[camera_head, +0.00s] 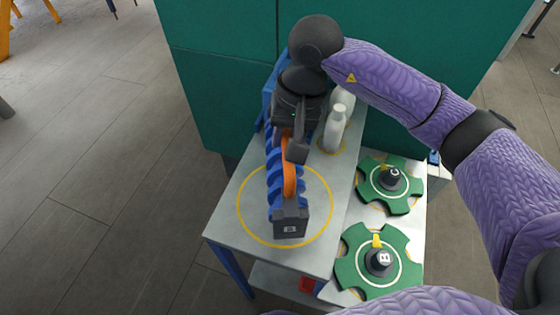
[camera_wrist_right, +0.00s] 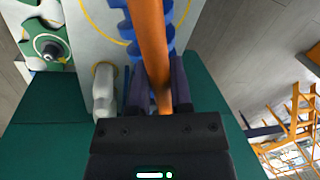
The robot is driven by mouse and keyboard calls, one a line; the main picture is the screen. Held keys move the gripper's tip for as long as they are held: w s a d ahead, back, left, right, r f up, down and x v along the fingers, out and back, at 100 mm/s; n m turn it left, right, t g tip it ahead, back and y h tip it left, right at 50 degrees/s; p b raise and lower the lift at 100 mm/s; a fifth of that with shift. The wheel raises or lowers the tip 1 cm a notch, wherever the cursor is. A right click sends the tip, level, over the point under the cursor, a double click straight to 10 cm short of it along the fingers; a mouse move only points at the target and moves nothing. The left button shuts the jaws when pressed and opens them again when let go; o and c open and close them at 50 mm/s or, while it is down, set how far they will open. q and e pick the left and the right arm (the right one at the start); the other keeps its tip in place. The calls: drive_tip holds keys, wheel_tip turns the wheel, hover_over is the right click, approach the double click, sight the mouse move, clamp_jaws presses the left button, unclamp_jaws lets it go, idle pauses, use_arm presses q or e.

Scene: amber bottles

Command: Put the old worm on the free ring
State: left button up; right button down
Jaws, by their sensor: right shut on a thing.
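The blue spiral worm (camera_head: 273,190) has an orange bar (camera_head: 289,178) along it and a dark end block (camera_head: 290,223) with a small pale label. My right gripper (camera_head: 292,143) is shut on the orange bar; the right wrist view shows the bar (camera_wrist_right: 150,45) between the fingers, with blue spiral (camera_wrist_right: 124,25) behind it. The worm's near part overlaps a large yellow ring (camera_head: 240,222) marked on the grey table (camera_head: 225,222). I cannot tell whether the worm touches the table. The gripper hides its far part. My left gripper is out of view.
Two green star wheels (camera_head: 370,190) (camera_head: 350,272) with dark knobs lie on a pale surface to the right. A dark green panel (camera_head: 215,80) closes the back. Open floor (camera_head: 100,180) lies left.

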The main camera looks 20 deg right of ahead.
wheel_tip(320, 180, down, 8)
drive_tip(key=shift+s+f, duration=0.15)
drive_tip(key=shift+f, duration=0.1)
drive_tip(key=c, duration=0.5)
unclamp_jaws()
drive_tip(key=shift+c, duration=0.2)
wheel_tip(320, 180, up, 12)
drive_tip(key=d, duration=0.2)
drive_tip(key=shift+s, duration=0.3)
drive_tip(key=shift+d, duration=0.1)
